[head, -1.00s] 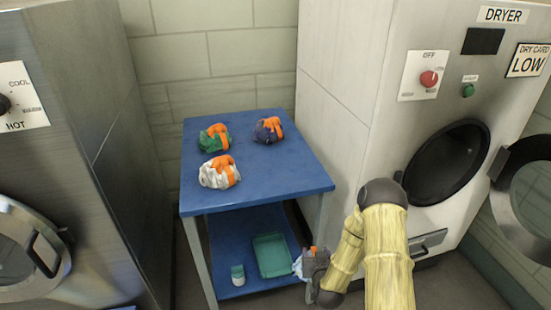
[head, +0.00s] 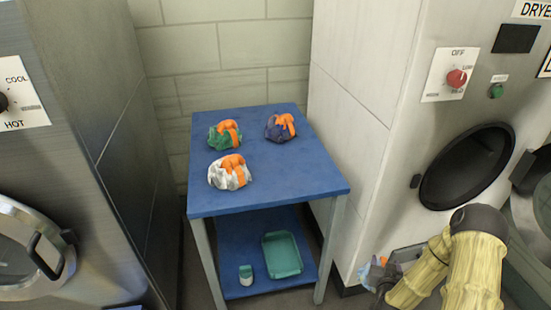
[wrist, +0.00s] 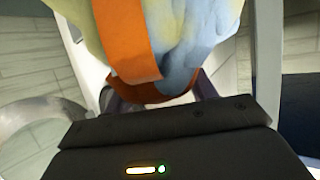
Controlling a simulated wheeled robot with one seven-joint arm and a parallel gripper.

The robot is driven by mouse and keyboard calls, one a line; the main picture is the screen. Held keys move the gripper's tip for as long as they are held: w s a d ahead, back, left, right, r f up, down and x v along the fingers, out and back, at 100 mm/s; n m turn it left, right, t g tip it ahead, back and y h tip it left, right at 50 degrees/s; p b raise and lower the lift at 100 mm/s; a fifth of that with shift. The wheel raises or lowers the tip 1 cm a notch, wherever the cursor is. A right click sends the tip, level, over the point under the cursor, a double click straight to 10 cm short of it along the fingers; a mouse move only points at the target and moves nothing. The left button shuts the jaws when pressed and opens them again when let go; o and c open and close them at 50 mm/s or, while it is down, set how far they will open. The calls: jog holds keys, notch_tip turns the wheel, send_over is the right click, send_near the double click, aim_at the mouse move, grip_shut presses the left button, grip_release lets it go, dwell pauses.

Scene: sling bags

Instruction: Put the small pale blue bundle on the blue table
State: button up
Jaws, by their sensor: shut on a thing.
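The small pale blue bundle (head: 368,272) is in my gripper (head: 383,275), low beside the dryer's front and right of the table in the head view. In the wrist view the bundle (wrist: 200,40) fills the top middle, pale blue with a yellowish side and an orange strap. The fingertips are largely hidden there. The blue table (head: 265,188) stands left of my gripper, with its top higher in the picture. Three bundles with orange straps sit on it: green (head: 218,137), dark purple (head: 272,131) and white (head: 220,177).
The table's lower shelf (head: 232,254) holds a teal tray (head: 282,256) and a small white and green container (head: 246,274). The dryer (head: 395,130) stands right of the table, a washer (head: 70,130) left. The front and right of the tabletop are clear.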

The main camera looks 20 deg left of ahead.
jog(key=shift+d, duration=0.15)
jog(key=shift+r, duration=0.1)
jog(key=shift+r+p, duration=0.3)
jog(key=shift+p, duration=0.1)
notch_tip(320, 180, up, 18)
jog(key=p, duration=1.8)
jog(key=shift+s, duration=0.15)
